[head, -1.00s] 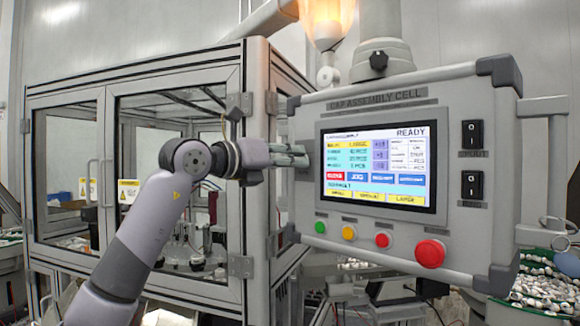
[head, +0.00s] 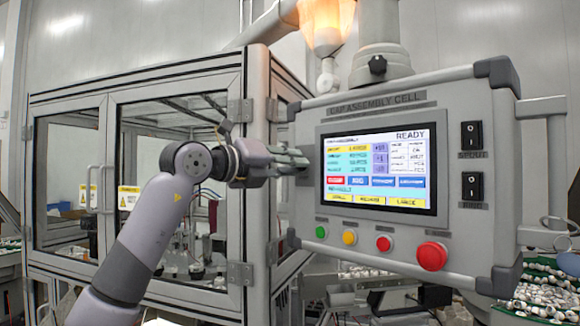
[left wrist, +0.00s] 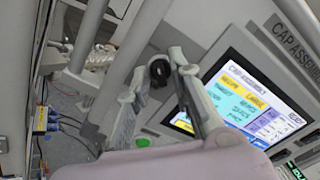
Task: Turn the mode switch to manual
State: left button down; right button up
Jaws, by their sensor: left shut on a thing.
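The mode switch (left wrist: 159,71) shows in the left wrist view as a small round black knob on the grey panel, between my left fingertips. In the head view it is hidden behind my gripper, and I cannot read its setting. My left gripper (head: 302,160) reaches the panel's left edge beside the screen, and its fingers also frame the knob in the left wrist view (left wrist: 158,66). It is shut on the knob. The control panel (head: 400,108) is labelled CAP ASSEMBLY CELL, and its lit screen (head: 382,168) reads READY. My right gripper is not in view.
Below the screen are a green button (head: 320,231), a yellow one (head: 349,237), a red one (head: 383,243) and a large red button (head: 431,256). Two black rocker switches (head: 472,135) sit at the right. A glass-walled cell (head: 237,180) stands behind my left arm.

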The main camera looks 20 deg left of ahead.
pick_arm(q)
jog(key=c, duration=1.4)
grip_release()
jog(key=shift+c, duration=0.2)
jog(key=shift+s+a, duration=0.1)
jog(key=v, duration=1.2)
